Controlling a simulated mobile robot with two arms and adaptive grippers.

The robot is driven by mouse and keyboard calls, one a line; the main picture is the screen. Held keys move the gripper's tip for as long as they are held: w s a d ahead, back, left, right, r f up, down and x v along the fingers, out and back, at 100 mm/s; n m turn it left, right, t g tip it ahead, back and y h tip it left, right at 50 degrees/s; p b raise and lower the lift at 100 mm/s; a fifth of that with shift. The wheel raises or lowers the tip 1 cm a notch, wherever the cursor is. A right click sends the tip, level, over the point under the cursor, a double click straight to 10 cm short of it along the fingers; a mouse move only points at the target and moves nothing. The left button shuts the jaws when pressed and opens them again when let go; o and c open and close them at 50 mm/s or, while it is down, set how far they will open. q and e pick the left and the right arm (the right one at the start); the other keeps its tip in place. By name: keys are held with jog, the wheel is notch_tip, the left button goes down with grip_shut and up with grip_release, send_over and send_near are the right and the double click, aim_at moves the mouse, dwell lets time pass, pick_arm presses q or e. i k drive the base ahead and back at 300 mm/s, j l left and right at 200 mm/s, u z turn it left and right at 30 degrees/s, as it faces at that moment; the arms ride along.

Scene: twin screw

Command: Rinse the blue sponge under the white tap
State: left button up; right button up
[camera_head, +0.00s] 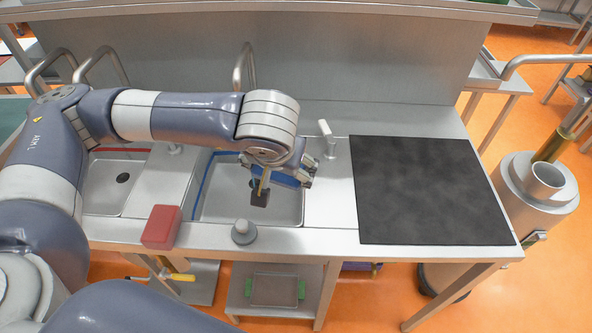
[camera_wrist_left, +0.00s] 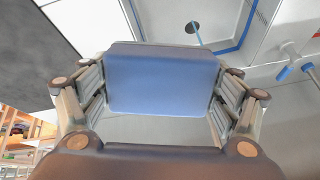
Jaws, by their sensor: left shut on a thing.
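My left gripper (camera_head: 283,184) is over the right part of the blue-edged sink (camera_head: 232,212) in the head view. It is shut on the blue sponge (camera_head: 287,178), which is partly hidden by the gripper. In the left wrist view the blue sponge (camera_wrist_left: 163,80) lies flat between the two fingers (camera_wrist_left: 160,108), gripped at both sides. A white tap (camera_head: 326,130) stands on the counter just right of the sink, a little right of the gripper and apart from the sponge. My right gripper is not in view.
A red block (camera_head: 161,227) and a grey knob-like thing (camera_head: 243,231) stand along the front counter edge. A red-edged sink (camera_head: 113,188) is at the left. A dark mat (camera_head: 425,190) covers the counter right of the tap. Curved metal pipes (camera_head: 243,66) rise behind the sinks.

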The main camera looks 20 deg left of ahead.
aim_at(332, 142)
jog(key=k+j+z, duration=0.1)
jog(key=j+z, duration=0.3)
jog(key=k+j+z, duration=0.1)
jog(key=j+z, duration=0.25)
jog(key=k+j+z, duration=0.15)
jog(key=z, duration=0.25)
jog(key=k+j+z, duration=0.2)
jog(key=z, duration=0.15)
jog(key=k+j, duration=0.3)
jog(key=k+j+z, duration=0.15)
jog(key=k+j, duration=0.2)
jog(key=k, duration=0.15)
